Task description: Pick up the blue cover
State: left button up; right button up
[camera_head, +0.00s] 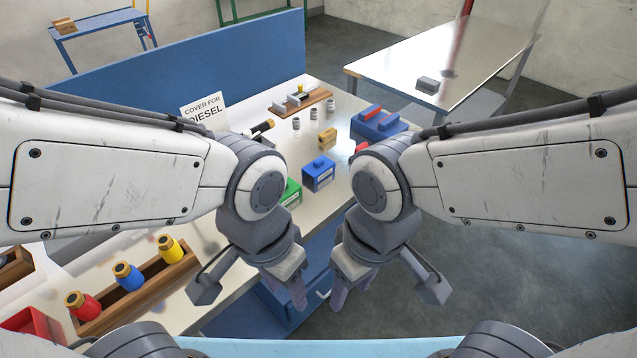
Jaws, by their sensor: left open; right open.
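A blue block-shaped cover (318,174) with a small knob on top and a pale label on its front stands on the white table near its front edge. It stands upright between my two arms, clear of both grippers. My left gripper (252,291) is open and empty, in front of the table edge and below the cover in the picture. My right gripper (387,291) is open and empty, to the right of the left one and also in front of the table. Neither gripper touches the cover.
A green block (291,192), partly hidden by my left arm, stands left of the cover. A yellow block (327,142) stands behind it. A wooden rack (152,289) holds red, blue and yellow bottles. A "COVER FOR DIESEL" sign (203,108) stands behind.

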aim_at(322, 166)
jog(key=k, duration=0.2)
jog(key=z, duration=0.95)
jog(key=i, duration=0.8)
jog(key=u, duration=1.8)
